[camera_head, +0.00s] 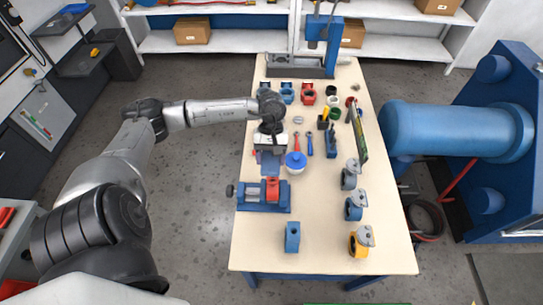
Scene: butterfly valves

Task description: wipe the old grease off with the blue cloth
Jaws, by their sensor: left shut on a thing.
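My left gripper (269,148) reaches in over the left side of the workbench, pointing down. It is shut on the blue cloth (268,162), which shows as a small blue-purple patch below the gripper, partly hidden by it. Just in front of it on the bench is a blue vise (255,196) with a red part (272,187) in it. The cloth is behind the vise; whether it touches anything is hard to tell. Old grease is too small to make out. My right gripper is not in view.
A white tub with a blue lid (296,161) stands close right of the gripper. Red and blue tools lie behind it. Valves (360,241) line the bench's right side; a blue block (292,237) stands in front. A blue press (318,35) is at the back.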

